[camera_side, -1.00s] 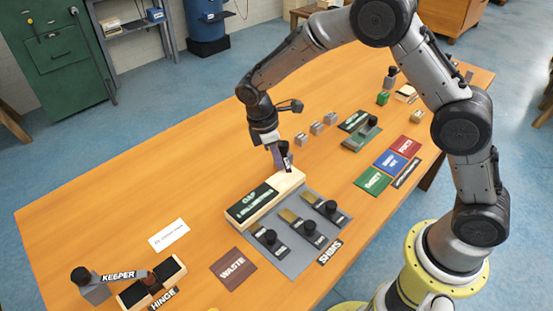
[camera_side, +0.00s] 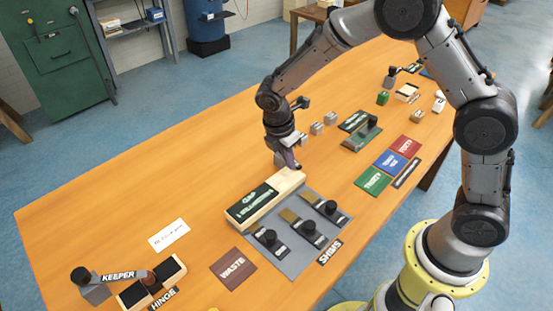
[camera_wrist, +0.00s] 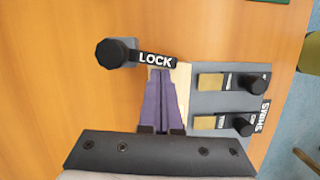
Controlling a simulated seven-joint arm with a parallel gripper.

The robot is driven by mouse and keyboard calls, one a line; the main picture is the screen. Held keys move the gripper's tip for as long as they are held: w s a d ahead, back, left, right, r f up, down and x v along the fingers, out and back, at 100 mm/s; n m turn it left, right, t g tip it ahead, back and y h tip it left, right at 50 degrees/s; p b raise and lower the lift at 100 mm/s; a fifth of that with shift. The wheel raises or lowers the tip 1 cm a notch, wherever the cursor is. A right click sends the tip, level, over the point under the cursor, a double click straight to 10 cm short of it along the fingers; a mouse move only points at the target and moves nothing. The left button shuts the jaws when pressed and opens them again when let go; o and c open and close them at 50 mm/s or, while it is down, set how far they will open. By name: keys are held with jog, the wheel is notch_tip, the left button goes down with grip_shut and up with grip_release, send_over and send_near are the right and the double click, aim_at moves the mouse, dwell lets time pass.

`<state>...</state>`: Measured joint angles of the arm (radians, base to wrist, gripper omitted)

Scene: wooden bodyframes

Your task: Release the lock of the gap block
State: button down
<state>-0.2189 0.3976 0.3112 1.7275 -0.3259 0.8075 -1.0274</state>
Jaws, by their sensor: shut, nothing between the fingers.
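The gap block (camera_side: 243,215) is a pale wooden block with a dark green labelled top, lying on the table in the side view. A strip of its pale wood (camera_wrist: 184,82) shows beside my fingers in the wrist view. The lock (camera_wrist: 154,60) is a black lever lettered LOCK, with a round black knob (camera_wrist: 116,52) at its left end. My gripper (camera_wrist: 160,72) is shut and empty, its purple fingertips just below the lever's lettering; I cannot tell whether they touch it. In the side view my gripper (camera_side: 292,166) is at the block's far right end, and the lock is not clearly visible there.
A grey shims board (camera_side: 292,262) with several black-knobbed pieces lies right beside the block. A brown waste mat (camera_side: 233,269) and the keeper and hinge fixture (camera_side: 133,292) are nearer. Small grey blocks (camera_side: 317,128) stand behind my gripper. The table's left side is largely clear.

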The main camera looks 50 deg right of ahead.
jog(key=n, duration=0.1)
jog(key=d+n, duration=0.1)
jog(key=n, duration=0.1)
jog(key=shift+s+d+t, duration=0.25)
jog(key=shift+s+t, duration=0.05)
jog(key=shift+s, duration=0.1)
jog(key=d+n, duration=0.2)
jog(key=n, duration=0.1)
jog(key=shift+s+t, duration=0.15)
jog(key=shift+t, duration=0.25)
jog(key=n, duration=0.1)
jog(key=d+n, duration=0.1)
jog(key=n, duration=0.1)
jog(key=d+n+t+y, duration=0.1)
jog(key=n, duration=0.1)
jog(key=shift+w+d, duration=0.15)
jog(key=shift+w, duration=0.1)
jog(key=shift+w+d+n, duration=0.4)
jog(key=shift+d+n, duration=0.2)
jog(key=shift+n, duration=0.5)
jog(key=shift+w+d, duration=0.45)
jog(key=shift+d, duration=0.05)
jog(key=shift+w+d, duration=0.4)
jog(key=shift+w, duration=0.3)
